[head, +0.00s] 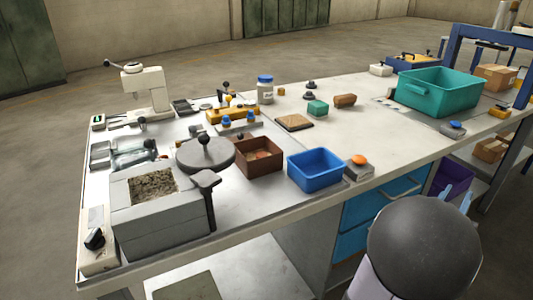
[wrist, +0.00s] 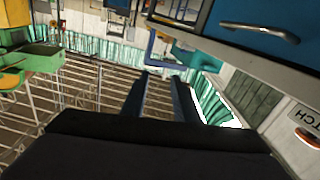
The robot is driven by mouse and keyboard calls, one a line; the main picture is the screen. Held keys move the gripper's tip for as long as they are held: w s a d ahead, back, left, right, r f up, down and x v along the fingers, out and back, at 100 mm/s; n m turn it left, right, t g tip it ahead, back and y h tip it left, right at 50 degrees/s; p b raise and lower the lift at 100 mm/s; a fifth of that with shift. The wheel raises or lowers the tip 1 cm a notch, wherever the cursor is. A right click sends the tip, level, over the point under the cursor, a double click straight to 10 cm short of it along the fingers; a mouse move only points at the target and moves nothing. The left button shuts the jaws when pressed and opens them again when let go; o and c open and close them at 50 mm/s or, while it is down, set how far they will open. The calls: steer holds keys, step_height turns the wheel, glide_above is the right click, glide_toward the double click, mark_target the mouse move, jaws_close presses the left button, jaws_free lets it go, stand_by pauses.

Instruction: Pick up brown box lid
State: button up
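A flat, square brown piece with a dark edge, which looks like the brown box lid (head: 294,122), lies on the bench behind the open brown box (head: 259,157). The box has some brown contents inside. My gripper (wrist: 160,88) shows in the wrist view with its two dark fingers apart and nothing between them. In the head view my arm is at the lower right, in front of the bench edge, well away from the lid. Neither the lid nor the box can be made out in the wrist view.
A blue bin (head: 315,169) and an orange button box (head: 358,167) stand at the bench's front edge. A round grey disc with a knob (head: 205,153) is left of the brown box. A teal crate (head: 438,92) is at right.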

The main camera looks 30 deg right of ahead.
steer(key=w+d+r+n+t+y+p, duration=0.1)
steer(key=w+d+r+p, duration=0.1)
steer(key=w+d+r, duration=0.15)
steer(key=w+d+r+n+t+p, duration=0.1)
steer(key=w+d+r+p, duration=0.15)
steer(key=w, duration=0.25)
steer(key=w+a+n+t+y+p, duration=0.1)
steer(key=w+a+y+p, duration=0.15)
steer(key=w, duration=0.35)
steer(key=w+a+n+y+p, duration=0.1)
steer(key=w+y+p, duration=0.15)
steer(key=w, duration=0.45)
steer(key=n+g+y+p, duration=0.3)
steer(key=n+y+p, duration=0.8)
steer(key=p, duration=1)
glide_above(241, 134)
steer(key=s, duration=0.3)
steer(key=shift+w+a+n+h, duration=0.2)
steer(key=shift+a+n+h, duration=0.2)
steer(key=shift+n, duration=0.1)
